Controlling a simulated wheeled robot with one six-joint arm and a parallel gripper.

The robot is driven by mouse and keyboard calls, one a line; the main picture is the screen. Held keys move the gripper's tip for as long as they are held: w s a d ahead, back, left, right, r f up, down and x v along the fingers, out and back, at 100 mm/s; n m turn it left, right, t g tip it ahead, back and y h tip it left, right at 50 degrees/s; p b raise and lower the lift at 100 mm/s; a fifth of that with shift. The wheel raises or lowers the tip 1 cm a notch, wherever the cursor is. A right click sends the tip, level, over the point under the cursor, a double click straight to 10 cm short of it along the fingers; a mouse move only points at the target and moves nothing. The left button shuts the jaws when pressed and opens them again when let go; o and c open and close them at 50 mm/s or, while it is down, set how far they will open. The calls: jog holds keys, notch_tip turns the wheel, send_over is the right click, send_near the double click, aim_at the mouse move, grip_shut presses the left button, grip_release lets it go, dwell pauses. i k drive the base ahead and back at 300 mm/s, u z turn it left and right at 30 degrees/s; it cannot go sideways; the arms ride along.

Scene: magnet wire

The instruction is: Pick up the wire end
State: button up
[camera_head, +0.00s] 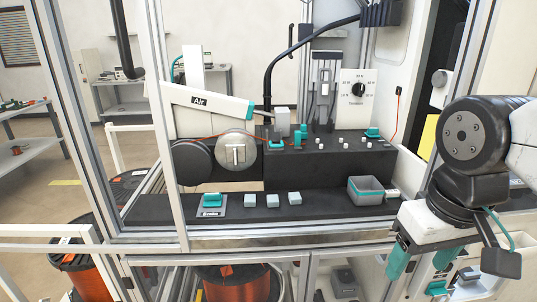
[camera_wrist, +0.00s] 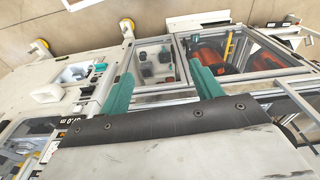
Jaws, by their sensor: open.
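A thin orange wire (camera_head: 205,137) runs across the machine from the grey wheel area toward the black block. I cannot tell which loose tip is the wire end. My gripper (camera_head: 421,262) is at the lower right, below and to the right of both strands and well apart from them. In the wrist view my gripper (camera_wrist: 162,86) shows two teal fingers spread wide with nothing between them. No wire can be made out there.
A black bench carries a grey tray (camera_head: 366,190), pale buttons (camera_head: 272,200) and a "Brake" switch (camera_head: 212,205). The "Air" arm (camera_head: 205,102) slopes above the wheel (camera_head: 237,152). Metal frame posts (camera_head: 167,120) stand in front. Copper spools (camera_head: 238,284) sit below.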

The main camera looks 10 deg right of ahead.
aim_at(297, 136)
jog(key=z, duration=0.95)
jog(key=i, duration=0.45)
jog(key=u, duration=1.15)
jog(key=i, duration=0.5)
